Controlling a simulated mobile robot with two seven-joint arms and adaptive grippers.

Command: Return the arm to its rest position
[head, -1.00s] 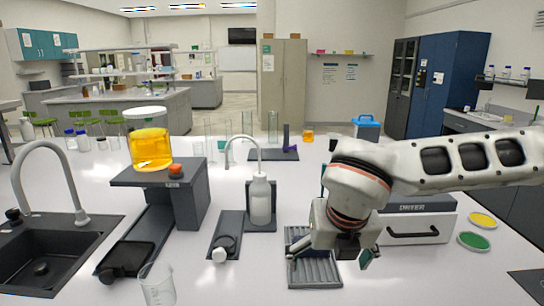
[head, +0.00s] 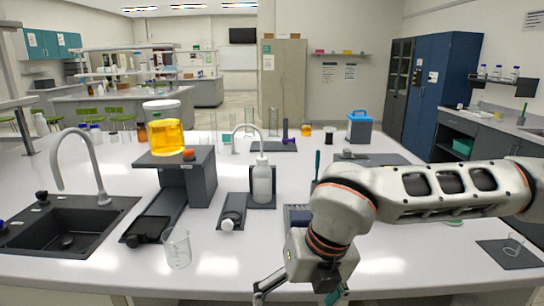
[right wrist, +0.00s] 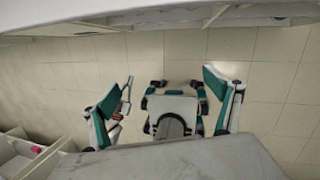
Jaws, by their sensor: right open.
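My right arm (head: 440,192) comes in from the right in the head view, bent low over the front of the white bench. My right gripper (head: 298,296) points down by the bench's front edge at the bottom of the picture. Its teal-and-grey fingers are spread with nothing between them. In the right wrist view, the open gripper (right wrist: 168,90) hangs over the tiled floor, with a pale edge along the top. My left arm and gripper are in neither view.
A glass beaker (head: 177,250) stands near the front edge, left of the gripper. My arm partly covers a ridged tray (head: 297,215). A dark mat (head: 508,256) lies right.

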